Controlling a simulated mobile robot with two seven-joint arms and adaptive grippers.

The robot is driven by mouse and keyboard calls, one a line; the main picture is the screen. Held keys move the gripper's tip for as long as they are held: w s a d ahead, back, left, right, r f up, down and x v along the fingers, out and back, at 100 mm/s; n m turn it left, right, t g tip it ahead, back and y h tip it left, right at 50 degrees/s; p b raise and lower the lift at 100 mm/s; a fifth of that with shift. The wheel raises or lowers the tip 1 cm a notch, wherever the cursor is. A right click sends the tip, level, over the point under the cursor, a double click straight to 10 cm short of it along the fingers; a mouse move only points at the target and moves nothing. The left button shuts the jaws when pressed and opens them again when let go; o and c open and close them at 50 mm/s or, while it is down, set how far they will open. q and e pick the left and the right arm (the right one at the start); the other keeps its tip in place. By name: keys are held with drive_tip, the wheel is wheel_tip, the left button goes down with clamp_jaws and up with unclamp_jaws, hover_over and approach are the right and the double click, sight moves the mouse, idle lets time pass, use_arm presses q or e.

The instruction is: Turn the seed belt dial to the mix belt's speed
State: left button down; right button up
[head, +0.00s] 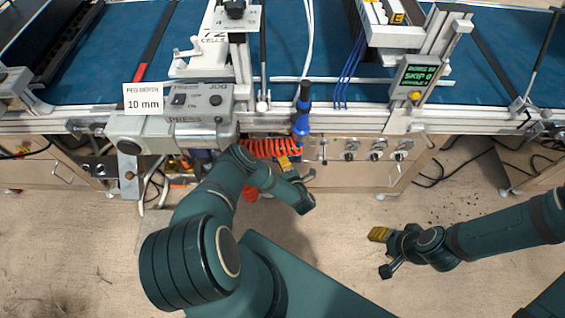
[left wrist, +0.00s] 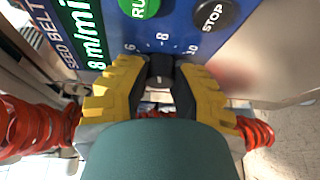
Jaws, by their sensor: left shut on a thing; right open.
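The blue seed belt panel (left wrist: 185,45) fills the top of the left wrist view, turned sideways. Its green display (left wrist: 88,30) shows "8 m/mi", cut off at the edge. The dark seed belt dial (left wrist: 160,66) sits below the scale marks 6, 8 and 10. My left gripper (left wrist: 160,85) is shut on the dial, with its yellow fingers on both sides. Its exact pointer position is hard to read. In the head view my left gripper (head: 287,166) is at the machine's front, below the belt. My right gripper (head: 378,234) is open and empty over the floor. I cannot identify a mix belt speed reading.
A green RUN button (left wrist: 138,6) and a black STOP button (left wrist: 213,14) are close to my left fingers. A red coiled hose (head: 262,147) hangs beside my left gripper. Several round knobs (head: 376,147) are on the front to the right.

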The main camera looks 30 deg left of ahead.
use_arm(q)
drive_tip(key=shift+a+m+y, duration=0.15)
drive_tip(key=shift+m+y, duration=0.15)
drive_tip(key=shift+m, duration=0.2)
drive_tip(key=c, duration=0.7)
unclamp_jaws()
drive_tip(key=shift+v, duration=3.7)
